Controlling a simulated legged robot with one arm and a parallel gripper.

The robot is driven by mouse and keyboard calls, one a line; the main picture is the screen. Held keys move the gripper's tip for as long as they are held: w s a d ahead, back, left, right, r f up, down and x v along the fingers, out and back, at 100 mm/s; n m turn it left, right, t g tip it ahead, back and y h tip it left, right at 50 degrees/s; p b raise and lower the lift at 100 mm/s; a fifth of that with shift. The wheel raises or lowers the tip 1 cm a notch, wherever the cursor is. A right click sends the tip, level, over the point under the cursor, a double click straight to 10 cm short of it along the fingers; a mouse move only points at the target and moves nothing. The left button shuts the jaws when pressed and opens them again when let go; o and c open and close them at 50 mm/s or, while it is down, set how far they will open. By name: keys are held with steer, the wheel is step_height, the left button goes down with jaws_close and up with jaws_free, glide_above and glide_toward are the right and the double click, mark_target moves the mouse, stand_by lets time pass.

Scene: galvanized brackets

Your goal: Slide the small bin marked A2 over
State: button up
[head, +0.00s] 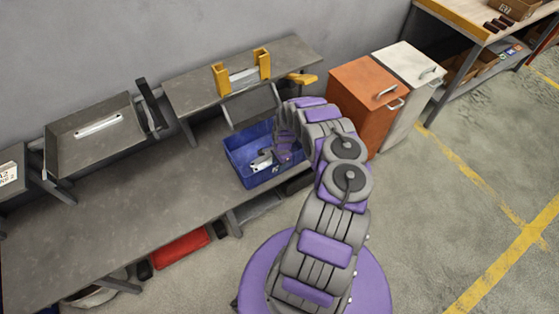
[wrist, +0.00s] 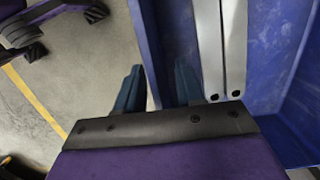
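A blue bin (head: 233,147) sits at the right end of the grey bench, with pale metal brackets (head: 262,161) inside. A small pale mark on its front is too small to read. In the wrist view, the bin's wall (wrist: 158,40) runs between the two fingers of my gripper (wrist: 158,88). One finger is outside the bin and the other is inside, beside two long metal strips (wrist: 222,50). The fingers are apart, with a narrow gap beside the wall. In the head view, my arm hides the bin's right side. A white label that seems to read A2 (head: 8,173) is at the far left edge.
A raised shelf (head: 190,92) with yellow holders is behind the bin. Orange (head: 362,95) and white cabinets stand to the right. The bench's middle is clear.

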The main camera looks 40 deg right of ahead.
steer(key=shift+f, duration=0.4)
steer(key=shift+a, duration=0.1)
jaws_close()
stand_by(0.4)
